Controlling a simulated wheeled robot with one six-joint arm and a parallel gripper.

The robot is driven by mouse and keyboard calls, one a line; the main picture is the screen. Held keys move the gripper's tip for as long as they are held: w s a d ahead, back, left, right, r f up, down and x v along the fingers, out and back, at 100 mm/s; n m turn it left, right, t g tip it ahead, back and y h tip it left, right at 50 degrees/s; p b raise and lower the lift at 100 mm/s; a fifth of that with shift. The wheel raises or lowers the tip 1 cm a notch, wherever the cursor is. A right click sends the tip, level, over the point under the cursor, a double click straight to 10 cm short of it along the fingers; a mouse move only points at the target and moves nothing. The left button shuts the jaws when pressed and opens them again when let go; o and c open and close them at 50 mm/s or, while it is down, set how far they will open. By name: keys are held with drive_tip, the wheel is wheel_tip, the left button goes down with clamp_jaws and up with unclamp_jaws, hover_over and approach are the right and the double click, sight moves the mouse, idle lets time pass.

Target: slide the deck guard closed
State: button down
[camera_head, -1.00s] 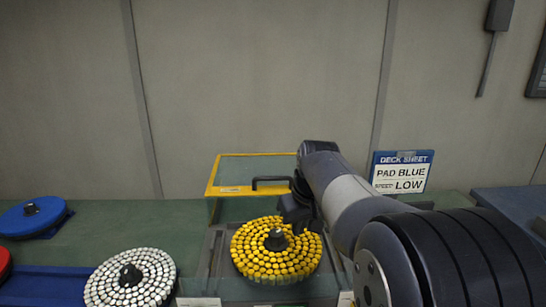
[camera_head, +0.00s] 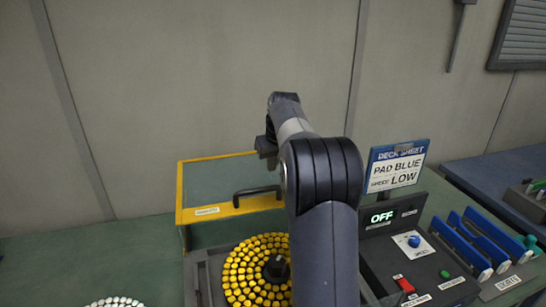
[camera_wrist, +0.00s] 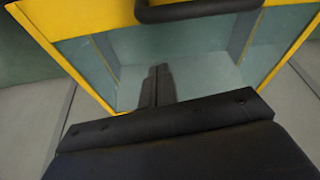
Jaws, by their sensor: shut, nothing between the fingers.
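The deck guard (camera_head: 181,200) is a clear box with a yellow frame, and it stands at the back of the deck. The yellow-studded disc (camera_head: 240,275) in front of it is uncovered. A black bar handle (camera_head: 256,191) sits on the guard's front edge, and my arm hides its right end. My gripper (camera_head: 266,146) is above the guard's back edge, apart from the handle. In the wrist view my gripper (camera_wrist: 159,72) is shut and empty over the clear panel. The handle (camera_wrist: 200,9) crosses the top of that view, beyond the fingertips.
A control panel (camera_head: 415,250) right of the deck has an OFF display, a blue knob, and red and green buttons. A deck sheet sign (camera_head: 396,168) reads PAD BLUE, LOW. Blue pads (camera_head: 465,240) stand in a rack at right.

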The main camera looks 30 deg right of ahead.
sight(276, 198)
drive_tip(key=p+x, duration=0.1)
drive_tip(key=x, duration=0.4)
drive_tip(key=s, duration=0.3)
drive_tip(key=shift+a+r, duration=0.1)
drive_tip(key=shift+r, duration=0.1)
drive_tip(key=shift+s, duration=0.45)
drive_tip(key=shift+s, duration=0.1)
